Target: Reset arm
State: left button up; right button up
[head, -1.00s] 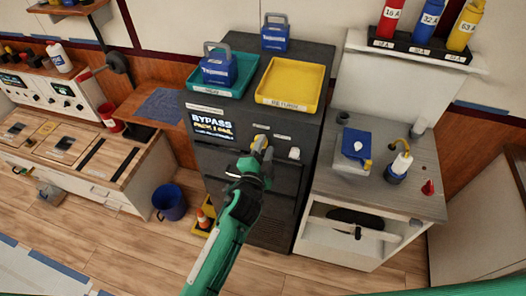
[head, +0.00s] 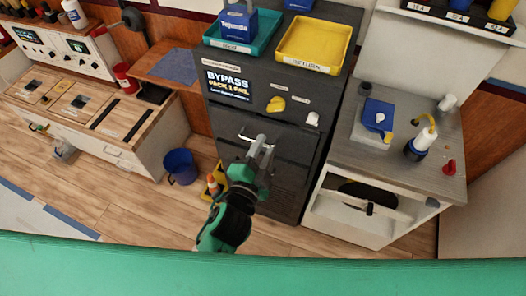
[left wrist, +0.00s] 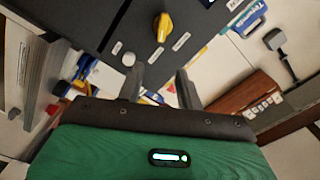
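My left gripper (head: 258,147) is in front of the dark cabinet (head: 238,124), below its yellow knob (head: 276,104) and apart from it. Its two fingers show spread with nothing between them in the left wrist view (left wrist: 160,88). The yellow knob (left wrist: 163,28) shows there beyond the fingers, with a white knob (left wrist: 128,59) nearer to them. In the head view the white knob (head: 312,118) is right of the yellow one. A lit screen (head: 229,86) on the cabinet reads "BYPASS". My right gripper is not in view.
A teal tray (head: 262,51) with a blue box (head: 236,28) and a yellow tray (head: 318,45) sit on the cabinet. A blue bucket (head: 180,166) stands on the floor to the left. A worktop (head: 390,160) with a blue device (head: 378,115) and a white bottle (head: 420,145) is at the right.

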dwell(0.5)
pick_arm(q)
notch_tip(320, 180, down, 24)
jog(key=a+n+g+y, duration=0.2)
jog(key=g, duration=0.3)
jog(key=s+a+f+n+g+y, duration=0.1)
jog(key=s+a+f+n+g, duration=0.2)
jog(key=f, duration=0.6)
jog(key=s+a+f, duration=0.3)
jog(key=s+f, duration=0.1)
jog(key=f, duration=0.4)
jog(key=s+a+f+n+g+y, duration=0.1)
jog(key=s+a+f, duration=0.4)
jog(key=s, duration=0.5)
jog(key=s+a+f+n+g, duration=0.4)
jog(key=s+a+f, duration=0.1)
jog(key=s+f, duration=0.5)
jog(key=s+a+f+n+g+y, duration=0.1)
jog(key=s+a+f+n+g, duration=0.2)
jog(key=s+a+f, duration=0.3)
jog(key=s+f, duration=0.1)
jog(key=s, duration=0.4)
jog(key=shift+f+y, duration=0.15)
jog(key=shift+y, duration=0.15)
jog(key=shift+w, duration=0.1)
jog(key=shift+c, duration=0.5)
